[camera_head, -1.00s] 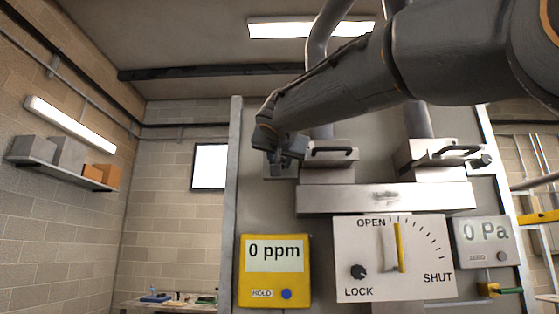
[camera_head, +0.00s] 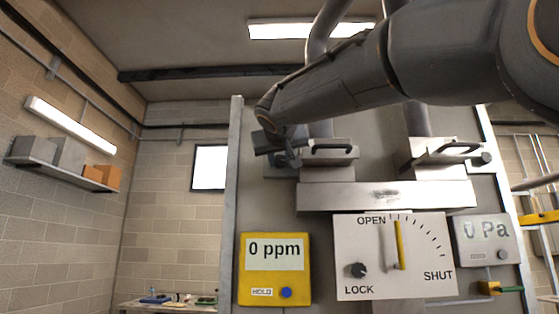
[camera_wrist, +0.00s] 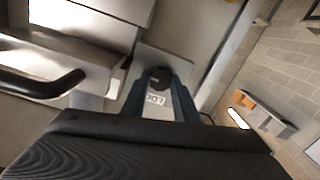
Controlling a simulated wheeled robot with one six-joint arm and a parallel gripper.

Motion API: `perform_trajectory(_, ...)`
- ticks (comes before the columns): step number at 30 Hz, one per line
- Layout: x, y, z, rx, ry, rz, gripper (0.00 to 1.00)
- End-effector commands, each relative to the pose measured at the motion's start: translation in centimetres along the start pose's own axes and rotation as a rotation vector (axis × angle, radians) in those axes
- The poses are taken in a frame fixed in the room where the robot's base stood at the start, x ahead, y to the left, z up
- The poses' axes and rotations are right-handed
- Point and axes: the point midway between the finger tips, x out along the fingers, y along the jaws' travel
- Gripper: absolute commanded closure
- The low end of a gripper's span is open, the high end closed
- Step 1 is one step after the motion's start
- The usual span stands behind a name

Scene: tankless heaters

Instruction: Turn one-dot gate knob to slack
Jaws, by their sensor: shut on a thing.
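My gripper (camera_head: 283,157) is at the left end of the left gate (camera_head: 330,152), a metal box with a black bar handle on the pipe. In the wrist view my gripper (camera_wrist: 160,86) has its two blue-grey fingers shut around a dark round knob (camera_wrist: 160,73). A white label with partly hidden lettering shows between the fingers. The right gate (camera_head: 435,158) has a similar handle and a dark knob (camera_head: 487,160) at its right end, out of my grip. I cannot make out dot marks on either gate. The held knob is hidden in the head view.
Below the gates are a metal duct (camera_head: 385,196), a dial panel (camera_head: 365,235) marked OPEN, SHUT and LOCK with a yellow pointer near OPEN, a yellow meter (camera_head: 274,292) reading 0 ppm, and a grey gauge (camera_head: 487,240) reading 0 Pa. A wall shelf (camera_head: 60,172) is at left.

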Motion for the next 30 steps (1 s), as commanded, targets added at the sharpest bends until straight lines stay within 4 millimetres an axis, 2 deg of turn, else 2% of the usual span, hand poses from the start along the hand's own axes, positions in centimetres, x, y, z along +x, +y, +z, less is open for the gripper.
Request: perform_trajectory(30, -0.01, -0.25, -0.06, -0.961, -0.044, 0.01, 0.95)
